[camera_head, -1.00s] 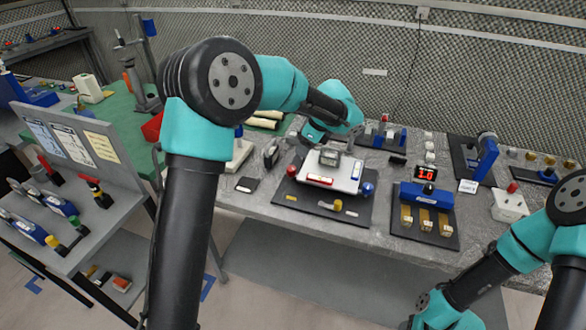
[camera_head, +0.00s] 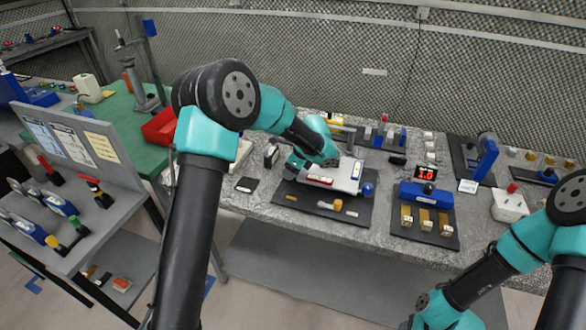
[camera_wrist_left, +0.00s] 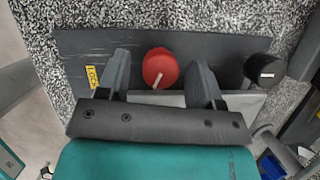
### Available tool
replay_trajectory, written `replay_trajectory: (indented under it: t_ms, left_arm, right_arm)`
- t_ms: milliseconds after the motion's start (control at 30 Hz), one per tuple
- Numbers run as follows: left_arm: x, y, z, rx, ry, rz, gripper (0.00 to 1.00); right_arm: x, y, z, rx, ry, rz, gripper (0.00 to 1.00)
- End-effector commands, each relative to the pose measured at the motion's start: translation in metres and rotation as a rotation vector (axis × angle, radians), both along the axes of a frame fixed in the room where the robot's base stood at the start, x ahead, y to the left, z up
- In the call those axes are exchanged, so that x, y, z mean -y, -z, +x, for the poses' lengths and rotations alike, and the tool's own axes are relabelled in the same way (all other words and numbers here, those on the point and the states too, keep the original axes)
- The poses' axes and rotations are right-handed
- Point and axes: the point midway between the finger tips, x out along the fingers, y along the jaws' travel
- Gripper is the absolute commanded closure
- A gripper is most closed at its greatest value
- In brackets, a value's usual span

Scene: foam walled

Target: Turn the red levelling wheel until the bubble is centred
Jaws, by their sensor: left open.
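A white levelling plate (camera_head: 346,178) sits on a dark base board (camera_head: 350,219), with a red marking along its front and a blue one at its right. The red wheel (camera_wrist_left: 160,68) is round with a pale pointer mark. In the left wrist view it lies between the two spread fingers of my left gripper (camera_wrist_left: 161,62), with a gap visible on each side. In the head view my left gripper (camera_head: 291,172) is at the plate's left end and hides the red wheel. A blue wheel (camera_head: 368,189) is at the right. The bubble is too small to make out.
A yellow label (camera_wrist_left: 91,77) and a black knob (camera_wrist_left: 265,70) flank the red wheel. A blue fixture (camera_head: 427,195) with a red display stands to the right, and a black box (camera_head: 271,155) to the left. My right arm is at the lower right, its fingers out of frame.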

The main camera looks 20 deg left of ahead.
Motion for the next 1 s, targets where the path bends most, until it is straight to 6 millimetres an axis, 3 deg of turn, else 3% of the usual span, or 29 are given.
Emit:
replay_trajectory:
  t_ms: [133, 633, 1000]
  left_arm:
    - [0.0001, -0.0003, 0.0, 0.0, 0.0, 0.0, 0.4]
    - [0.0003, -0.0006, 0.0001, 0.0, 0.0, 0.0, 0.87]
    - [0.0005, -0.0011, 0.0013, 0.002, -0.132, -0.001, 0.89]
  right_arm:
    - [0.0, 0.0, 0.0, 0.0, 0.0, 0.0, 0.5]
    - [0.0, 0.0, 0.0, 0.0, 0.0, 0.0, 0.5]
    - [0.0, 0.0, 0.0, 0.0, 0.0, 0.0, 0.5]
